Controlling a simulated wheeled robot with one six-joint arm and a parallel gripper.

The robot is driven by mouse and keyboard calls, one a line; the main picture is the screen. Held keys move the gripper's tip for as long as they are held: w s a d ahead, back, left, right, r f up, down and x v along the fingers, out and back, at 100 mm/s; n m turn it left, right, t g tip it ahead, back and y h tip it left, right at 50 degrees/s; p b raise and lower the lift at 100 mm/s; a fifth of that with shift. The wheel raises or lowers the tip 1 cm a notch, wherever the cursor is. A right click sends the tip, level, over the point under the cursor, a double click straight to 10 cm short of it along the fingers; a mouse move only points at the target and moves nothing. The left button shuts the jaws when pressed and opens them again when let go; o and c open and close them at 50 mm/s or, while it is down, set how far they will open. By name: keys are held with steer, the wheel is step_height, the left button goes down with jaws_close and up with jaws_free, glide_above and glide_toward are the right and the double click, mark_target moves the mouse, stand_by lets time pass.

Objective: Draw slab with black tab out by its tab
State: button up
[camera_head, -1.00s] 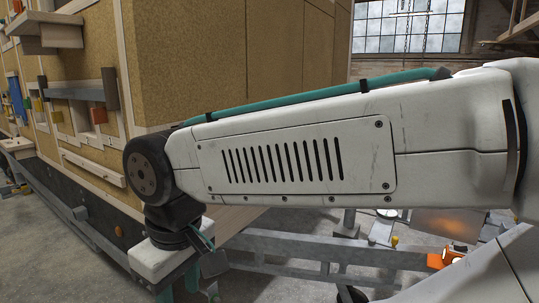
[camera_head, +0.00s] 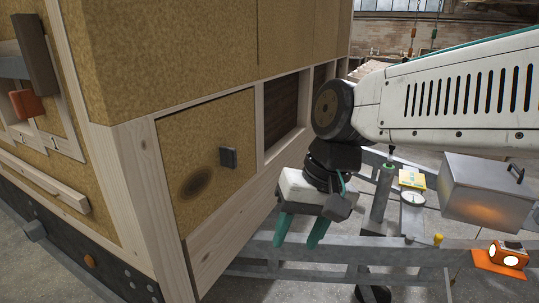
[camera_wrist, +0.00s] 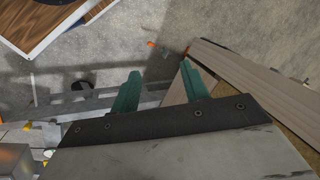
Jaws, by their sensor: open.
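A tan, cork-like slab (camera_head: 205,190) sits in a pale wooden frame on the end wall of the hut. It bears a small black tab (camera_head: 228,158) right of its middle and a dark, scorched-looking spot at its lower left. My gripper (camera_head: 299,236) is to the right of the slab and lower than the tab, apart from both, with its green fingers spread and pointing down. In the wrist view my gripper (camera_wrist: 160,82) shows two parted fingers with nothing between them. The tab cannot be made out in the wrist view.
Right of the slab is a framed opening with a dark panel (camera_head: 282,110). A grey trailer rail (camera_head: 330,255) runs below my gripper. At the right are a metal box (camera_head: 487,190) and an orange lamp (camera_head: 508,254). An orange block (camera_head: 27,103) is on the left wall.

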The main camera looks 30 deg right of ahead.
steer(key=w+a+m+t+y, duration=0.1)
steer(key=w+a+m+y, duration=0.25)
steer(key=w+m, duration=0.45)
steer(key=m+t+y, duration=0.1)
steer(key=m+t, duration=0.8)
steer(key=m, duration=0.8)
glide_toward(236, 163)
steer(key=x, duration=0.9)
steer(key=shift+w+a+f, duration=0.15)
steer(key=shift+w+f, duration=0.1)
steer(key=shift+w+a+f+y, duration=0.1)
steer(key=shift+w+a+y, duration=0.1)
steer(key=shift+w+y, duration=0.1)
steer(key=shift+c, duration=0.3)
jaws_close()
